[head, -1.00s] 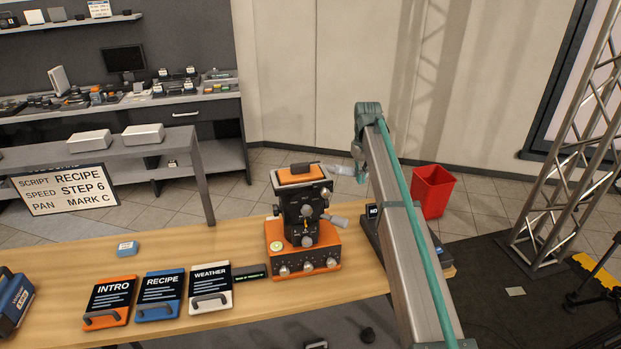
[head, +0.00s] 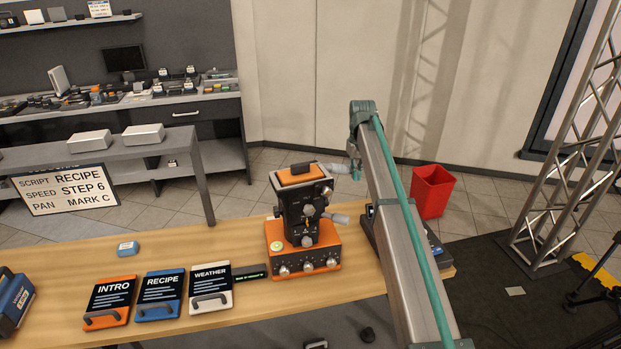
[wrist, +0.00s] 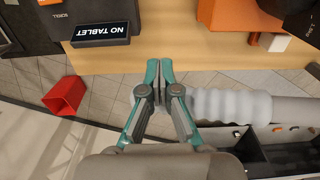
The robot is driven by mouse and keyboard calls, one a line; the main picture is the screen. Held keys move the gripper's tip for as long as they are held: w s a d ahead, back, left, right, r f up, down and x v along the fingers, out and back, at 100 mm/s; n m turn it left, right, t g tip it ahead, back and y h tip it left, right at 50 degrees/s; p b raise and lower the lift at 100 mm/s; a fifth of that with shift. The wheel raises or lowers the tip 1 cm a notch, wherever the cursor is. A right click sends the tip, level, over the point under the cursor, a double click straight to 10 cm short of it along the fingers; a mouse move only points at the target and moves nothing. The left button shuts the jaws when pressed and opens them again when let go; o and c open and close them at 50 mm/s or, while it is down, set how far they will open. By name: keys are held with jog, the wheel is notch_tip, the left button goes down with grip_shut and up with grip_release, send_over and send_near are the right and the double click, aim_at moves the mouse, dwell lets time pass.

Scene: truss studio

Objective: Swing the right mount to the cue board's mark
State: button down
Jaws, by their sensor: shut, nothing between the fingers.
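The cue board (head: 30,203) at left reads SCRIPT RECIPE, SPEED STEP 6, PAN MARK C. A mount with a black head (head: 298,208) stands upright on an orange knobbed base (head: 292,268) on the table. A pale ribbed handle (head: 341,169) sticks out from its upper right; it also shows in the wrist view (wrist: 235,105). My gripper (wrist: 159,70) is shut and empty, its fingers just left of the handle's end in the wrist view. I cannot tell if they touch it. In the head view my fingers are small beside the handle. No pan marks are readable.
A dark unit with a NO TABLET screen (wrist: 101,32) lies at the table's right end, partly behind my arm in the head view. INTRO (head: 107,300), RECIPE (head: 160,294) and WEATHER (head: 211,287) tablets lie left of the mount. A red bin (head: 433,190) stands beyond.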

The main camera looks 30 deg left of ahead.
aim_at(348, 169)
jog(key=shift+a, duration=0.2)
dwell(0.4)
jog(key=shift+w+a, duration=0.3)
jog(key=shift+a, duration=0.75)
jog(key=shift+w+a, duration=0.15)
jog(key=shift+a, duration=0.9)
